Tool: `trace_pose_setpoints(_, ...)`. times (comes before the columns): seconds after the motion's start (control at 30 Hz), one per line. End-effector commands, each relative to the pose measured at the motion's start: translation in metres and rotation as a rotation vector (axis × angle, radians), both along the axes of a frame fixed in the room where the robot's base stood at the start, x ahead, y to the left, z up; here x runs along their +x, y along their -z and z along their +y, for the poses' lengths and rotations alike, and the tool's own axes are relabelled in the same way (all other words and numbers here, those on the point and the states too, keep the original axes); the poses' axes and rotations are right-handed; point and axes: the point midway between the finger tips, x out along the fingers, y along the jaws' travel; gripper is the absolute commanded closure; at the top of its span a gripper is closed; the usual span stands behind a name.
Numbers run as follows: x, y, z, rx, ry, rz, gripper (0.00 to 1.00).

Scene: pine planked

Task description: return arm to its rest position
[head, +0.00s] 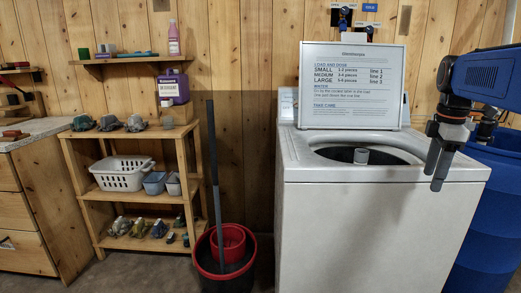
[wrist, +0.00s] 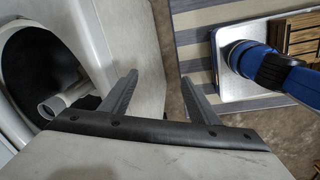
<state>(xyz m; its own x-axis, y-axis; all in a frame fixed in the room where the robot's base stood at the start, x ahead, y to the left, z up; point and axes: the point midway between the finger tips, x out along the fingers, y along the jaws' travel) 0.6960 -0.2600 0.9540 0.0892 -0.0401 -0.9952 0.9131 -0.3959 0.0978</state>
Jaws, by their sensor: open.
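My blue arm (head: 485,80) reaches in from the right in the head view. My gripper (head: 438,165) hangs at its end, pointing down, in front of the washing machine's (head: 380,230) right front top edge. In the wrist view my gripper (wrist: 160,95) shows two grey fingers spread apart, with nothing between them. The machine's lid (head: 353,85) stands up with a printed instruction sheet on it. The open drum (head: 385,155) has a light grey agitator (head: 361,156) in its middle; the agitator also shows at the left of the wrist view (wrist: 55,103).
A blue barrel (head: 490,220) stands close at the right of the machine, behind my arm. A red and black bucket (head: 225,270) with a tall grey handle stands on the floor at the left. A wooden shelf (head: 135,190) holds a white basket (head: 120,177). The air above the front floor is clear.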

Motion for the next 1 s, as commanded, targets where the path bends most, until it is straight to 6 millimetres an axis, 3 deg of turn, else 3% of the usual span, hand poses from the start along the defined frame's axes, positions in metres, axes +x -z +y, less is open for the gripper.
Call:
trace_pose_setpoints(0.2, -0.042, 0.027, 0.061, 0.016, 0.235, -0.079, 0.45)
trace_pose_setpoints(0.5, -0.105, 0.079, 0.126, 0.09, 0.576, -0.19, 0.45)
trace_pose_setpoints(0.8, -0.17, 0.146, 0.171, 0.22, 0.906, -0.278, 0.45)
trace_pose_setpoints(1.0, -0.198, 0.181, 0.186, 0.296, 1.062, -0.304, 0.45)
